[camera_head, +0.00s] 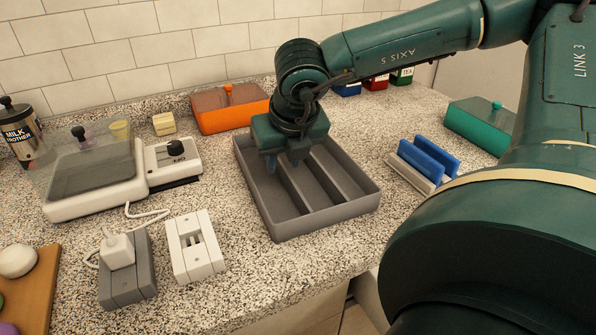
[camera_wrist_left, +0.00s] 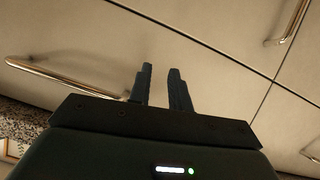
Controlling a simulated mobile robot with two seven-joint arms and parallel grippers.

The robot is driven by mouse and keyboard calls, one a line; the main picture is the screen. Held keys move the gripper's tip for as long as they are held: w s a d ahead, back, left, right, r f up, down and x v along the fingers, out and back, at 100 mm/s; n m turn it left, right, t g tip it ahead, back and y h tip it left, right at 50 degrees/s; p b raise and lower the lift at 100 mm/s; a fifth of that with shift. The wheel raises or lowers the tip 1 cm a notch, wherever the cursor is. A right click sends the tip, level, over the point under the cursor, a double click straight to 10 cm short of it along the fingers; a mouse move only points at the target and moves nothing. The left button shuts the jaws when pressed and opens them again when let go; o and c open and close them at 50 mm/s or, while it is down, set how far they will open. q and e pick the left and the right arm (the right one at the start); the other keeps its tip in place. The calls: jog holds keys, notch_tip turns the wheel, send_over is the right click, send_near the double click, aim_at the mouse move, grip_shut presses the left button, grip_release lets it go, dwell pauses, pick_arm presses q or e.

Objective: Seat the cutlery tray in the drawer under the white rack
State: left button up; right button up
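The grey cutlery tray (camera_head: 335,214), with long dividers, lies flat on the speckled counter. My right gripper (camera_head: 281,166) points down at the tray's far left part, with its fingers inside the outline. Whether they close on a divider is hard to see. My left gripper (camera_wrist_left: 161,70) is open and empty in the left wrist view, facing pale cabinet fronts (camera_wrist_left: 215,35) with a bar handle (camera_wrist_left: 70,78). It is out of the head view. Which drawer lies under the rack is unclear.
A grey block with a white plug (camera_head: 118,250) and a clear-lidded white appliance (camera_head: 95,195) stand left. An orange box (camera_head: 228,112) is behind the tray. A rack with blue pieces (camera_head: 428,160) and a green box (camera_head: 478,124) are right. Bare counter lies before the tray.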

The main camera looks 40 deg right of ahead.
aim_at(285, 169)
jog(key=x, duration=0.3)
jog(key=shift+d+f+p, duration=0.3)
jog(key=shift+d+p, duration=0.1)
jog(key=shift+w+f, duration=0.25)
jog(key=shift+f, duration=0.25)
jog(key=shift+c, duration=0.2)
grip_shut()
